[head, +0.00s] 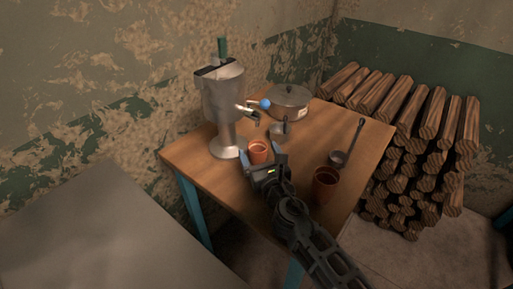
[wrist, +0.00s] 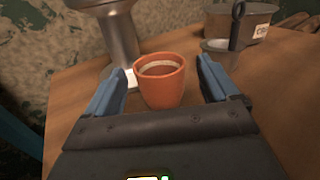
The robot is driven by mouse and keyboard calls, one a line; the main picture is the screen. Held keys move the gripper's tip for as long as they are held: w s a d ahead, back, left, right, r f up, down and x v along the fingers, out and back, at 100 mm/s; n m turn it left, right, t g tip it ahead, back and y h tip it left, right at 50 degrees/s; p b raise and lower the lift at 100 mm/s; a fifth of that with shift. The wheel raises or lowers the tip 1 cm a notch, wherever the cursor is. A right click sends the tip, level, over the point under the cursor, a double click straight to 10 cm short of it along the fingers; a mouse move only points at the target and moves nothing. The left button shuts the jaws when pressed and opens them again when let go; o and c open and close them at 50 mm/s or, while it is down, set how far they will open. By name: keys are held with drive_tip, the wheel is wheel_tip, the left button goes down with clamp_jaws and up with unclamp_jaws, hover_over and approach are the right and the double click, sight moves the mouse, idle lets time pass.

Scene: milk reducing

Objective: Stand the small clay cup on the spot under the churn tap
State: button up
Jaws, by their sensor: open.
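The small clay cup (head: 258,150) is orange-brown and stands upright on the table, just in front of the metal churn (head: 222,95). The churn has a tap (head: 248,110) with a blue knob, and the cup is below and slightly right of it. In the wrist view the cup (wrist: 161,82) is between the two blue fingers of my gripper (wrist: 165,85), with a gap on each side. My gripper (head: 264,160) is open. A pale spot (wrist: 130,76) shows on the table behind the cup at left, partly hidden by the cup and finger.
A larger clay cup (head: 325,186) stands to the right of my arm. A ladle (head: 347,145), a lidded pot (head: 290,100) and a small grey metal vessel (head: 279,129) are on the wooden table (head: 200,160). Stacked logs (head: 420,150) stand beyond its right edge.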

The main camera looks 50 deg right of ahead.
drive_tip(key=b+v, duration=0.1)
drive_tip(key=v, duration=0.6)
drive_tip(key=shift+s+a+f, duration=0.1)
drive_tip(key=shift+s+a, duration=0.05)
drive_tip(key=shift+s, duration=0.1)
drive_tip(key=shift+s+a, duration=0.25)
drive_tip(key=shift+s, duration=0.2)
